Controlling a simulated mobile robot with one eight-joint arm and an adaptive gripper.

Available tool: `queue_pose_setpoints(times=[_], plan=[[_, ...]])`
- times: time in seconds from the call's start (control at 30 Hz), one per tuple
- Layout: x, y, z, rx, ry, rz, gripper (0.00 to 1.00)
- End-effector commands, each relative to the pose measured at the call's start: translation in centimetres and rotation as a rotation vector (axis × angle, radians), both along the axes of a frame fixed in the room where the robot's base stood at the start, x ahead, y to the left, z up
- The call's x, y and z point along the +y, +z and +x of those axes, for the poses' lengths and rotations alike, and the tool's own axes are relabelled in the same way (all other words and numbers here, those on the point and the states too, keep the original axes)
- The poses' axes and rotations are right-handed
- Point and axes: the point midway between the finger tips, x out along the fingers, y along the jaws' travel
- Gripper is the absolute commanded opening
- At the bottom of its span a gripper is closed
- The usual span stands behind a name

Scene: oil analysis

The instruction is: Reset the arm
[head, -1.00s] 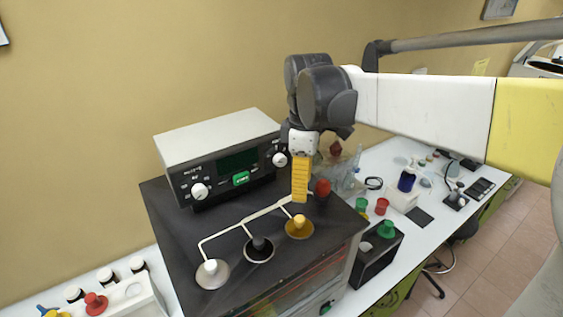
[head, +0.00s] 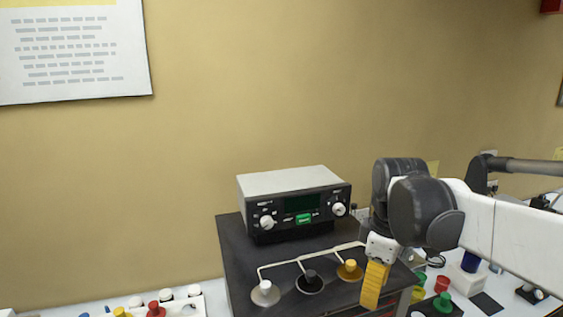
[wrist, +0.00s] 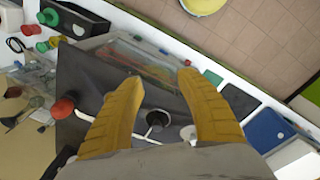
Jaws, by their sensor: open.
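My gripper (head: 373,286) has yellow fingers and hangs from my arm at the lower right of the head view. In the wrist view, the fingers of my gripper (wrist: 158,84) are spread apart with nothing between them. The head view shows it in front of the black-topped machine's yellow knob (head: 350,266). The dark machine top (head: 243,248) also carries a black knob (head: 310,277) and a white knob (head: 264,287). The wrist view looks down on the machine top, with the black knob (wrist: 157,118) between and beyond the fingers.
A grey-topped control box (head: 292,182) stands on the machine. A white rack (head: 190,306) with several coloured caps is at the lower left. Red and green caps (head: 443,302) are to the right of my gripper.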

Motion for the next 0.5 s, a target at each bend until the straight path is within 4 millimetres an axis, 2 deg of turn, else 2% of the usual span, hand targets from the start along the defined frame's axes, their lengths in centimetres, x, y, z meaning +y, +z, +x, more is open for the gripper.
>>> queue_pose_setpoints(times=[0.03,0.27,0.37,0.5], plan=[[0.0,-1.5,-0.4,-0.014,-0.024,0.002,0.43],[0.0,-6.3,-2.4,-0.098,-0.174,0.021,0.43],[0.0,-9.7,-3.7,-0.151,-0.268,0.040,0.43],[0.0,-16.1,-6.0,-0.250,-0.442,0.088,0.43]])
